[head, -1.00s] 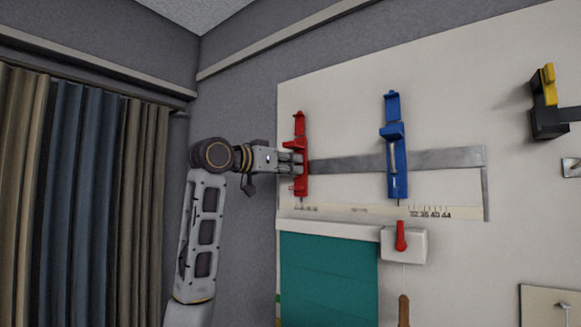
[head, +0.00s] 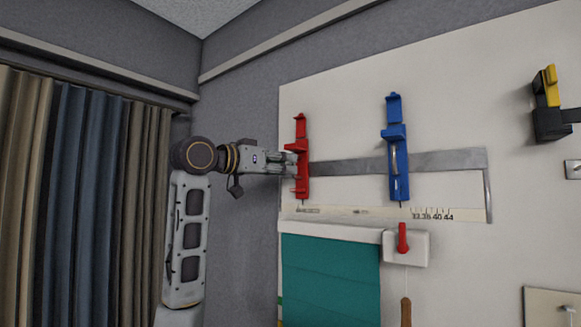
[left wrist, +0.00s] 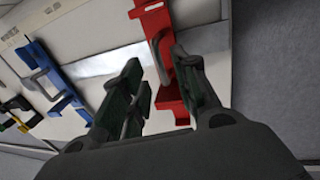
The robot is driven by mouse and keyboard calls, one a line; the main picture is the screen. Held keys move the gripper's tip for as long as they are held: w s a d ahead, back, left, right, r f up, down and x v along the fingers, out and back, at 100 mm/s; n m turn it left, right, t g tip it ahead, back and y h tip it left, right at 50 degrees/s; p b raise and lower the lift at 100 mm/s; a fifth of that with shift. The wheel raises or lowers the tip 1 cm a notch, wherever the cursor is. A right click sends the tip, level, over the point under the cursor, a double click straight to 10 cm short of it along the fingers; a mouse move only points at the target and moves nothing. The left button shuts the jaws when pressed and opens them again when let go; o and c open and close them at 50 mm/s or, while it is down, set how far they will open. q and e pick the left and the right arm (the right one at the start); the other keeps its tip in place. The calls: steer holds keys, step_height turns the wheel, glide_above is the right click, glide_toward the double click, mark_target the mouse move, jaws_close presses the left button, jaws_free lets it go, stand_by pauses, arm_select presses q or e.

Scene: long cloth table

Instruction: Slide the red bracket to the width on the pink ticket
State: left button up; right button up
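The red bracket (head: 302,150) hangs upright at the left end of a grey metal rail (head: 350,166) on the white wall board. In the left wrist view the red bracket (left wrist: 173,98) shows between and behind my fingers. My left gripper (head: 291,160) is at the bracket's left side, about mid-height. In the left wrist view the gripper (left wrist: 158,62) has its fingers apart; I cannot tell whether either touches the bracket. A printed scale strip (head: 390,213) runs below the rail, partly legible. I see no pink ticket. My right gripper is out of view.
A blue bracket (head: 397,150) sits on the same rail farther right, with bare rail between. Below are a white block with a red lever (head: 403,240) and a teal sheet (head: 330,275). A black and yellow clamp (head: 548,105) is at far right. Curtains hang left.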

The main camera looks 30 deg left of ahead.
arm_select(q)
steer(key=v, duration=0.8)
stand_by(0.6)
